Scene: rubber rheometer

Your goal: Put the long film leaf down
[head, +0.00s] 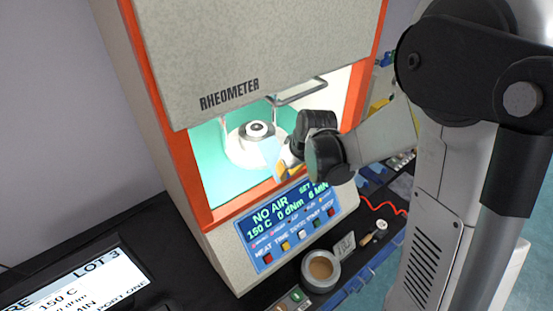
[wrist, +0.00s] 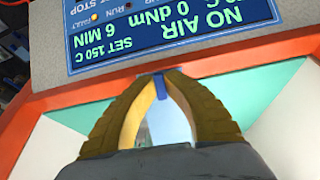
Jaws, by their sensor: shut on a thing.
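My gripper (head: 287,168) is at the front opening of the rheometer (head: 215,92), to the right of the round die (head: 257,130) with its dark ring. In the wrist view my gripper (wrist: 160,78) has its yellow fingers closed at the tips around a blue tab. A pale, translucent strip, which looks like the film leaf (wrist: 168,122), shows between the fingers. In the head view a pale blue sheet, likely the same film leaf (head: 271,150), shows beside the fingers over the chamber floor. Its full length is hidden by my gripper.
The orange-framed opening surrounds the lit chamber with its teal floor (head: 212,178). The display panel (head: 290,222) reads NO AIR, 150 C, 0 dNm. A bent metal bar (head: 300,91) hangs above.

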